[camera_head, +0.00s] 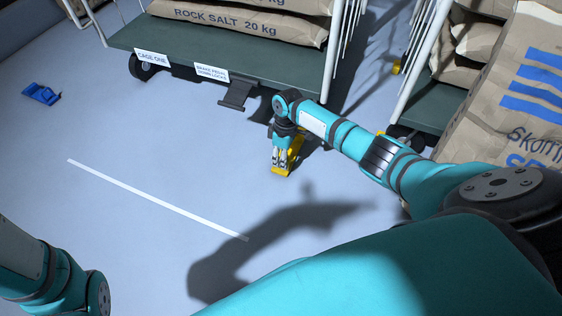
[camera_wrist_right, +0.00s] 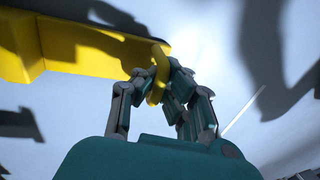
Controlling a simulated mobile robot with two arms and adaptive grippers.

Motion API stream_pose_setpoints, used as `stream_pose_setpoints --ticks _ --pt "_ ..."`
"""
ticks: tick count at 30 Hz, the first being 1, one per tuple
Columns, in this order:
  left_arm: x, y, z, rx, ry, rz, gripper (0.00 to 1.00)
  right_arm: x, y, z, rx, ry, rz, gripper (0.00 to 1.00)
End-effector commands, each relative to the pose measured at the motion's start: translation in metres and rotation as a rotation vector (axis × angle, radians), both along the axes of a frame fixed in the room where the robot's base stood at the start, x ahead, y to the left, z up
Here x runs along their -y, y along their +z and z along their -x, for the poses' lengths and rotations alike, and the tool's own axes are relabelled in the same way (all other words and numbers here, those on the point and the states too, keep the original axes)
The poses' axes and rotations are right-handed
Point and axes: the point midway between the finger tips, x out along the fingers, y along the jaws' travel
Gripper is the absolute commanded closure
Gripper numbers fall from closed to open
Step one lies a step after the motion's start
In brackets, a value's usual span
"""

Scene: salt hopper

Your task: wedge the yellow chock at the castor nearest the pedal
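The yellow chock (camera_head: 297,147) is on or just above the floor by the front right corner of cage one. It also shows in the right wrist view (camera_wrist_right: 95,50), with a handle loop at its end. My right gripper (camera_head: 281,160) points down at the chock, its fingers (camera_wrist_right: 165,88) closed around the loop. The grey pedal (camera_head: 236,94) hangs from the deck edge below its label. The castor nearest it is mostly hidden behind my right arm, so the gap to the chock cannot be judged. Another castor (camera_head: 144,69) is at the left corner. My left gripper is out of view.
Cage one's green deck (camera_head: 185,46) carries rock salt sacks (camera_head: 240,20). A second cage (camera_head: 440,105) stands at the right, with a big sack (camera_head: 510,95) in front. A blue object (camera_head: 41,94) lies far left. A white line (camera_head: 155,199) crosses the clear floor.

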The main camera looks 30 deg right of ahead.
Motion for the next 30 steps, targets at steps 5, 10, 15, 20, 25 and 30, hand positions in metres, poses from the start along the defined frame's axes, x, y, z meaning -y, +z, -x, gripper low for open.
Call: stream_pose_setpoints --ticks 5,10,15,20,25,30 --pt "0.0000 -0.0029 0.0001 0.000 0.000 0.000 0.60 0.0041 -0.0005 -0.0036 0.005 0.000 0.003 1.00" --pt "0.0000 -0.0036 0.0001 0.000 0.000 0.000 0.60 0.0069 -0.0005 -0.0053 0.008 -0.001 0.005 1.00" --pt "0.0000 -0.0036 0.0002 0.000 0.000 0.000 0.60 0.0087 -0.0002 -0.0062 0.011 -0.003 0.008 1.00" --pt "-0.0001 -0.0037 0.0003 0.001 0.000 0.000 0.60 0.0095 -0.0003 -0.0062 0.011 -0.004 0.009 0.86" --pt "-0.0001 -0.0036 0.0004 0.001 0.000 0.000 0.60 0.0078 -0.0007 -0.0049 0.007 -0.002 0.006 0.71" --pt "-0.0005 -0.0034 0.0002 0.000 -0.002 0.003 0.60 0.0061 -0.0017 -0.0035 0.002 -0.001 0.003 0.71"
